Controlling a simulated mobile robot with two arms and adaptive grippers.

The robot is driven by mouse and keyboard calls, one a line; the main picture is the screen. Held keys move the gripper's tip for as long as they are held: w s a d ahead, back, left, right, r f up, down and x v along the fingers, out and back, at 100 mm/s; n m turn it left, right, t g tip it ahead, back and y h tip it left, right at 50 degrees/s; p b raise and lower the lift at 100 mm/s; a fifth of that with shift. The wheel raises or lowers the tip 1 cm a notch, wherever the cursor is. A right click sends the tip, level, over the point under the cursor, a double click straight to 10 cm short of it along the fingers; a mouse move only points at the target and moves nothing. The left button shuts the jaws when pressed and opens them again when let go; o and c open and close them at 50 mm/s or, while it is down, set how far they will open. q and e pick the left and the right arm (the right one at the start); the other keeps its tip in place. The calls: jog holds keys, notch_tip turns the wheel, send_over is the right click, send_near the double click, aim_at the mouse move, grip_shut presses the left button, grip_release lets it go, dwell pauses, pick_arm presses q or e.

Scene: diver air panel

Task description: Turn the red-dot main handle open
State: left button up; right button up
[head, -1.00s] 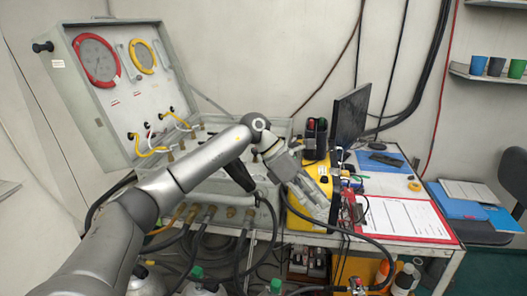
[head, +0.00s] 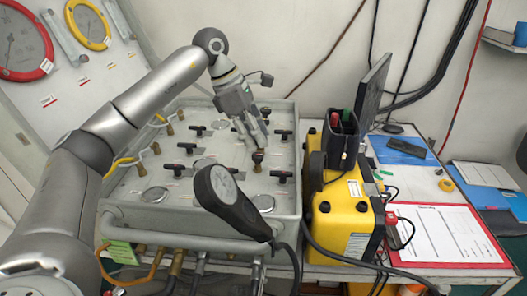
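The air panel (head: 215,150) is a grey box with several black T-handles and round gauges on its top face. My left gripper (head: 257,145) reaches down over its right half, fingers pointing down. A small dark handle with a brownish-red top (head: 258,158) stands right at the fingertips. I cannot tell whether the fingers touch it, or whether it bears the red dot. Other black handles stand close by, one at right (head: 282,133) and one nearer the front (head: 281,176). The gap between the fingers is too small to judge. My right gripper is not in view.
A black handset-like device (head: 225,195) on a cable stands in front of the panel, hiding part of its face. A yellow case (head: 345,215) holding a black pen cup (head: 340,140) stands close to the panel's right. The raised gauge lid (head: 85,85) is at the left.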

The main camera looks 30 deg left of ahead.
aim_at(276, 172)
pick_arm(q)
jog(key=x, duration=0.2)
jog(key=p+x, duration=0.1)
jog(key=x, duration=0.1)
jog(key=d+x, duration=0.1)
jog(key=x, duration=0.2)
jog(key=shift+s+p, duration=0.3)
jog(key=shift+p, duration=0.05)
jog(key=x, duration=0.3)
jog(key=shift+w, duration=0.1)
jog(key=c, duration=0.5)
grip_shut()
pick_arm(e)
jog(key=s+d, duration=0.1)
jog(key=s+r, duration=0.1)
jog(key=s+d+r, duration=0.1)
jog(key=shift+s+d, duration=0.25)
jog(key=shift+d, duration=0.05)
